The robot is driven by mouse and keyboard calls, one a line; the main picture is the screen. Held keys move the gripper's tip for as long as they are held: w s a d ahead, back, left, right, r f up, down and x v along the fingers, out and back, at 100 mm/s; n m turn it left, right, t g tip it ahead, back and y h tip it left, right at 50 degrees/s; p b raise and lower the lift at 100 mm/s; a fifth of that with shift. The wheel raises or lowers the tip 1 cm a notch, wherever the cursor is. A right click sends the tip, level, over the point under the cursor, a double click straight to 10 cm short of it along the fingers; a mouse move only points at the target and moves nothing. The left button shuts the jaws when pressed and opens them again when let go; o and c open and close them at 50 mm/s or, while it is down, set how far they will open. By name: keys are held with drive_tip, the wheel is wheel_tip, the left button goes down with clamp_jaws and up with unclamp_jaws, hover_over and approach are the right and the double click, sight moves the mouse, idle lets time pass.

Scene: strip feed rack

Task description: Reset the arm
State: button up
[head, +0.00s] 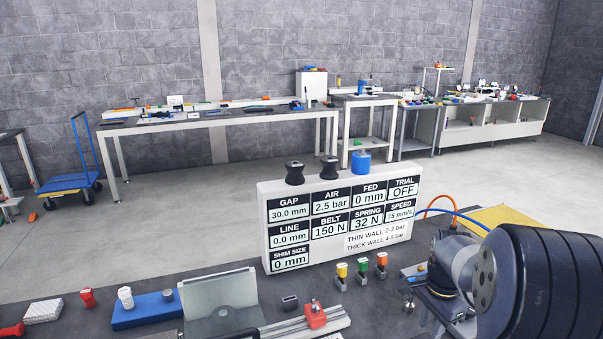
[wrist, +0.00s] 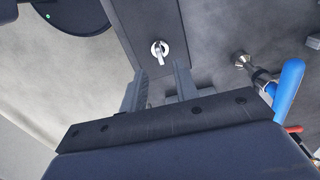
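My gripper (wrist: 160,70) shows in the wrist view with its two grey fingers apart and nothing between them. Beyond the fingertips is a dark flat panel (wrist: 148,22) with a small silver lever or hook (wrist: 159,50) on it. The lever looks apart from the fingers. In the head view, part of my arm (head: 510,275) fills the lower right, with a dark ribbed section and a silver joint. The gripper's fingers cannot be made out in the head view.
A white display block (head: 345,255) with readouts stands on the dark bench. Yellow, green and orange switches (head: 361,263), a grey hinged cover (head: 218,287) and a red clamp block (head: 315,314) are left of my arm. A blue handle (wrist: 288,88) is right of the gripper.

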wheel_tip(320, 180, up, 6)
wheel_tip(320, 180, down, 11)
drive_tip(key=shift+r, duration=0.1)
drive_tip(key=shift+f, duration=0.45)
drive_tip(key=n, duration=0.4)
drive_tip(key=shift+r+p, duration=0.1)
drive_tip(key=shift+p, duration=0.2)
drive_tip(key=n, duration=0.5)
drive_tip(key=n+p, duration=0.1)
drive_tip(key=n, duration=0.3)
drive_tip(key=shift+n, duration=0.3)
drive_tip(key=n+p, duration=0.1)
drive_tip(key=n, duration=0.3)
drive_tip(key=shift+r+n, duration=0.3)
drive_tip(key=shift+r, duration=1.05)
